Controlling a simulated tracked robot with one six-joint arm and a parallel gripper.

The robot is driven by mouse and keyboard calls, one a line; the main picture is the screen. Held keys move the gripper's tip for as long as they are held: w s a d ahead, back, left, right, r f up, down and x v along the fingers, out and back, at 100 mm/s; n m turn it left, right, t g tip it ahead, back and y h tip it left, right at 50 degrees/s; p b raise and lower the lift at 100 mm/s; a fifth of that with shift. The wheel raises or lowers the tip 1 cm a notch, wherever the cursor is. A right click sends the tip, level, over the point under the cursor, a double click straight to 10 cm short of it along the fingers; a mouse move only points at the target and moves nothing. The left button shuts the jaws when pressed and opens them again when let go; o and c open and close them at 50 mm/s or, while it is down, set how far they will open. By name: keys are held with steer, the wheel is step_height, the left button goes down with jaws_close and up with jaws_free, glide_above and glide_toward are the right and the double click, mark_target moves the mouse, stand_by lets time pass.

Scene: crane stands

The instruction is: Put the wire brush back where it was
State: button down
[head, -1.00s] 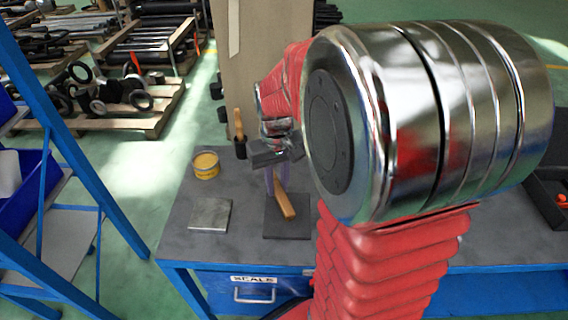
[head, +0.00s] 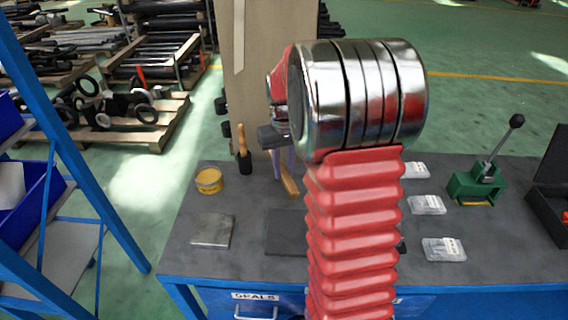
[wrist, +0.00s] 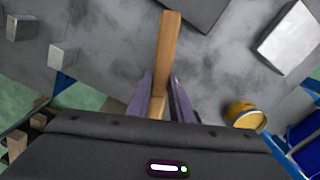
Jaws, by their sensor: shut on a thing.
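My gripper (head: 281,163) has purple fingers and is shut on a wooden bar, taken as the wire brush (head: 289,184). In the wrist view the brush (wrist: 169,50) points away from the jaws (wrist: 160,92), its near end between the two fingers. No bristles can be made out. In the head view my arm hides part of the gripper and the brush's right side. The brush shows behind a dark square mat (head: 287,236) on the bench. I cannot tell whether it touches the bench.
On the grey bench (head: 330,262) are a yellow tin (head: 209,181), a metal plate (head: 212,230), an upright wooden-handled tool (head: 243,150), several clear packets (head: 443,249) and a green lever press (head: 475,183). A beige post (head: 258,60) stands behind. A blue rack (head: 75,140) is at left.

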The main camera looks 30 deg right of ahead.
mark_target(284, 163)
steer(key=w+d, duration=0.1)
steer(key=w, duration=0.1)
steer(key=w+d, duration=0.2)
steer(key=shift+w+d, duration=0.3)
steer(key=shift+w, duration=0.1)
steer(key=shift+f, duration=1.75)
steer(key=shift+f, duration=0.1)
steer(key=c, duration=1.6)
jaws_free()
step_height(284, 163, up, 12)
steer(key=shift+r, duration=0.1)
